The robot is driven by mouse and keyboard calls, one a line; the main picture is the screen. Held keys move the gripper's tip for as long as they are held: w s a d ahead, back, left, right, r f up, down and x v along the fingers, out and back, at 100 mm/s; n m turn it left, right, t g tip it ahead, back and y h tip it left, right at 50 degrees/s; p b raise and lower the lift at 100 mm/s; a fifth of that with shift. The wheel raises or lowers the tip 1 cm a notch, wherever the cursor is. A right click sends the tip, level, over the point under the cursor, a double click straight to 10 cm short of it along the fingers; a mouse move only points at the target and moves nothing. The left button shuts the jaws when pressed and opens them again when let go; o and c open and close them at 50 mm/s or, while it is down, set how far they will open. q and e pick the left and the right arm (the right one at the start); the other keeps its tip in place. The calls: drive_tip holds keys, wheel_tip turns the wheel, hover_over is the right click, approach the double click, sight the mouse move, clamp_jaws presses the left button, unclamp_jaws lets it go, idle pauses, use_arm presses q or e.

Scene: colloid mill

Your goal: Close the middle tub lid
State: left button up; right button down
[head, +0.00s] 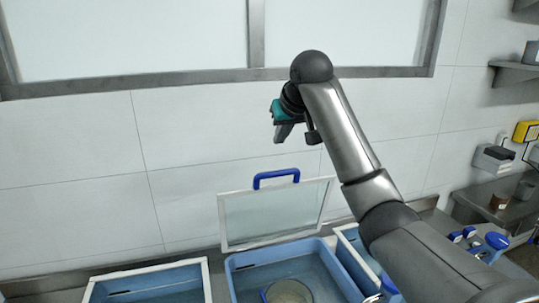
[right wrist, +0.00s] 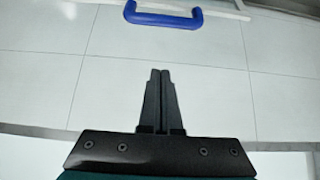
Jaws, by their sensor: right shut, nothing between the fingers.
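The middle tub (head: 240,268) is blue and sits low in the head view. Its lid (head: 274,214), a clear panel in a white frame, stands raised at the tub's back edge. A blue handle (head: 276,178) is on the lid's top edge; it also shows at the top of the right wrist view (right wrist: 163,17). My right gripper (head: 283,138) is above the lid, in front of the wall, apart from the handle. Its fingers are together and empty in the right wrist view (right wrist: 160,75). My left gripper is not in view.
A left tub (head: 150,285) and a right tub (head: 352,250), partly hidden by my right arm, flank the middle one. A round pot (head: 288,292) is inside the middle tub. Shelves and a counter with jars (head: 499,201) are at right. A window is above the tiled wall.

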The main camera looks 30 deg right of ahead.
drive_tip(key=p+x, duration=0.1)
drive_tip(key=x, duration=0.2)
drive_tip(key=shift+w+d+f, duration=0.1)
drive_tip(key=shift+w+f, duration=0.15)
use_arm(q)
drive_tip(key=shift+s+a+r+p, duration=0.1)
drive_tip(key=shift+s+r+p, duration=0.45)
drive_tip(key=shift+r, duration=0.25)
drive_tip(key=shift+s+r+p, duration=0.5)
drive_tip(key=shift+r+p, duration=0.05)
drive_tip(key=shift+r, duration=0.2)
use_arm(e)
drive_tip(key=shift+s+f, duration=0.1)
drive_tip(key=shift+f, duration=2.55)
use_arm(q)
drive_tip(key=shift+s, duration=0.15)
